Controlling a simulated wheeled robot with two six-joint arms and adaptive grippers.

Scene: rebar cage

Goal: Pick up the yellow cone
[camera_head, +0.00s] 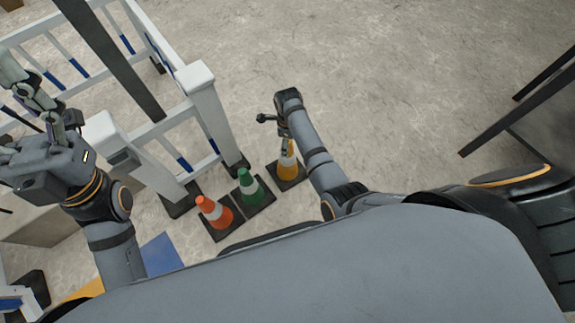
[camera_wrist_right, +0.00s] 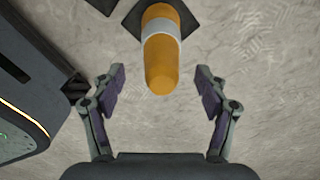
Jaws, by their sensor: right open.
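The yellow cone (camera_head: 287,168), with a white band and a dark square base, stands on the floor below my right arm in the head view. My right gripper (camera_head: 286,142) is at its upper part, partly hidden by the wrist. In the right wrist view the cone (camera_wrist_right: 161,60) points its rounded tip between the fingers of the right gripper (camera_wrist_right: 158,82). The fingers are open, with a gap on both sides of the cone. My left gripper (camera_head: 32,95) is raised at the far left, away from the cone; its jaw state is unclear.
A green cone (camera_head: 251,188) and an orange cone (camera_head: 214,212) stand in a row to the left of the yellow one. A white railing with thick posts (camera_head: 209,110) stands close behind them. The floor (camera_head: 390,80) at the upper right is clear. A dark frame (camera_head: 515,105) is at the right edge.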

